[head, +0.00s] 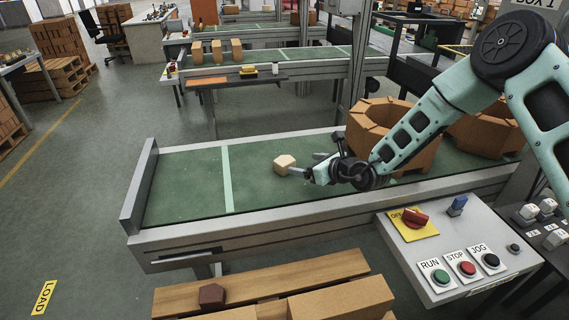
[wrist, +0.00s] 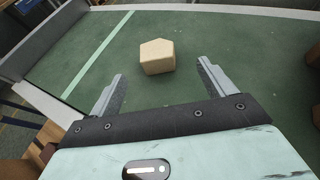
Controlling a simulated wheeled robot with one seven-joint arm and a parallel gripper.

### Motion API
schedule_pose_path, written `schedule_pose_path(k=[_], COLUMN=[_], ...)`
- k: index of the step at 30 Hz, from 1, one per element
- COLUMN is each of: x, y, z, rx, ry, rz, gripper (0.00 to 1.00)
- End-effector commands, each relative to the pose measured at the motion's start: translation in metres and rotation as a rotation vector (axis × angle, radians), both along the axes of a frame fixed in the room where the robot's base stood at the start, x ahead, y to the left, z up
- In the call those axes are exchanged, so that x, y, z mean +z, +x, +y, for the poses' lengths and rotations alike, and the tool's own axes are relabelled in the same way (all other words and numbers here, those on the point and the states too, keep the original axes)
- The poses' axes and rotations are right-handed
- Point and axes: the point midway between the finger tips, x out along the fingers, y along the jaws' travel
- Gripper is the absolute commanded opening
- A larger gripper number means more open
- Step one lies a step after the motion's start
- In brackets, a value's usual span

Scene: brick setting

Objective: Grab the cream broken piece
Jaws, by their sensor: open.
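The cream broken piece (head: 285,163) is a small block with an angled top, lying on the green conveyor belt (head: 185,180). In the wrist view the cream piece (wrist: 157,57) sits just beyond my fingertips, roughly centred between them. My gripper (head: 303,164) is open and empty, low over the belt, to the right of the piece in the head view. In the wrist view both fingers of my gripper (wrist: 160,70) show, spread wide apart. The piece appears apart from both fingers.
Large brown hexagonal containers (head: 385,115) stand on the belt behind my arm. A control panel (head: 455,245) with buttons is at front right. A dark red piece (head: 211,295) lies on wooden boards (head: 340,300) in front. The belt left of the cream piece is clear, ending at a metal plate (head: 140,190).

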Motion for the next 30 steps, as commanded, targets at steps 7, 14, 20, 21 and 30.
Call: schedule_pose_path(k=[7, 14, 20, 21, 30], x=[-0.017, -0.025, -0.033, -0.035, -0.048], y=[0.034, 0.048, 0.057, 0.060, 0.080], z=[0.030, 0.040, 0.052, 0.055, 0.072], rx=[0.001, 0.001, 0.001, 0.002, 0.004], ry=[0.001, 0.000, 0.001, 0.001, 0.000], rz=[-0.001, -0.001, 0.001, 0.000, -0.001], gripper=[0.82, 0.82, 0.82, 0.82, 0.82])
